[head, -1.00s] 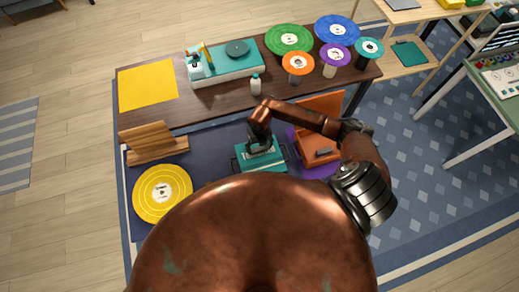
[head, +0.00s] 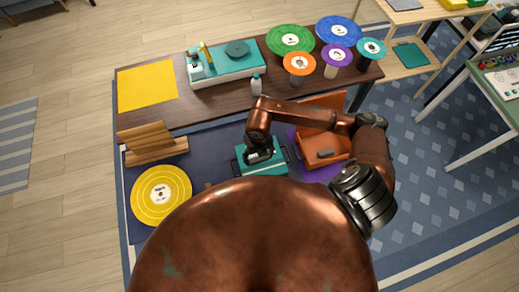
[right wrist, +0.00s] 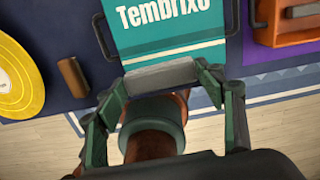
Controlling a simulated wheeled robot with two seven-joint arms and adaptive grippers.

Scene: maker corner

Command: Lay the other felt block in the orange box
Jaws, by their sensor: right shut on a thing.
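My right gripper (head: 262,158) is over the teal box (head: 243,168), left of the orange box. In the right wrist view its green fingers (right wrist: 170,92) are shut on another grey felt block (right wrist: 160,76), held at the near edge of the teal box (right wrist: 170,45). My left gripper is not in view.
A yellow disc (head: 161,212) and a small brown cylinder (right wrist: 73,77) lie left of the teal box. A wooden rack (head: 155,150) stands behind the disc. The dark table (head: 220,108) with a teal machine and coloured discs borders the back.

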